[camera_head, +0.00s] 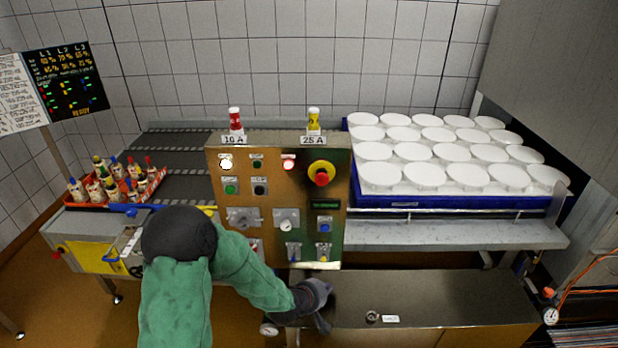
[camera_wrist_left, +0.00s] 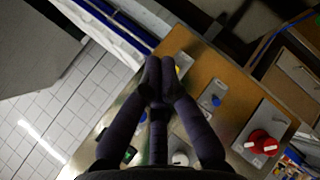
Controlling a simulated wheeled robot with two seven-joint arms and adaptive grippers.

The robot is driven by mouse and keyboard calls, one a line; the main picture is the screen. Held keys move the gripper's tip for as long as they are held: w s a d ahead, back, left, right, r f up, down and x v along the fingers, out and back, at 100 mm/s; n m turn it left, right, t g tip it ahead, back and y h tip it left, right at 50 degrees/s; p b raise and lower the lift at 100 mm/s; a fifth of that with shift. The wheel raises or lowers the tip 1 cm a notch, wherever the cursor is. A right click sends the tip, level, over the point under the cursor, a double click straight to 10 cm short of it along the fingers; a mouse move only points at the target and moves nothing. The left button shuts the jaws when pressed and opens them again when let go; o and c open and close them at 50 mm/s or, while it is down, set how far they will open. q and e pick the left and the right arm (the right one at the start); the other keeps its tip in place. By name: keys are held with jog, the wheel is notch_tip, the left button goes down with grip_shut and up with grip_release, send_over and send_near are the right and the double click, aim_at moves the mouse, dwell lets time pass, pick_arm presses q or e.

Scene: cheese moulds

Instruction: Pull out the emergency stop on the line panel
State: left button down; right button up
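The line panel (camera_head: 275,192) is an upright metal box with several buttons and switches. Its emergency stop (camera_head: 321,177) is a red mushroom head on a round yellow base, at the panel's upper right. I cannot tell from here whether it is pressed in. My left gripper (camera_head: 322,305) is below the panel's lower edge, well below the emergency stop and apart from it. In the left wrist view the gripper's dark fingers (camera_wrist_left: 158,70) come together at the tips with nothing seen between them. The emergency stop does not show clearly there. My right gripper is not in view.
An orange crate (camera_head: 112,202) of bottles is left. A red rotary switch (camera_wrist_left: 262,143) is low on the panel.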

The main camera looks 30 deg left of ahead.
pick_arm(q)
jog(key=w+a+r+n+t+y+p, duration=0.15)
jog(key=a+r, duration=0.25)
jog(key=r, duration=0.5)
jog(key=a+r+n+t+y+p, duration=0.1)
jog(key=a+r+n+t+p, duration=0.15)
jog(key=r, duration=0.55)
jog(key=n+t+y+p, duration=0.1)
jog(key=n+t+p, duration=0.1)
jog(key=n+p, duration=0.1)
send_near(322, 176)
jog(key=s+a+f, duration=0.1)
jog(key=a+f, duration=0.2)
jog(key=shift+s+a+r, duration=0.15)
jog(key=shift+r, duration=0.05)
jog(key=x, duration=1)
jog(key=shift+f, duration=0.2)
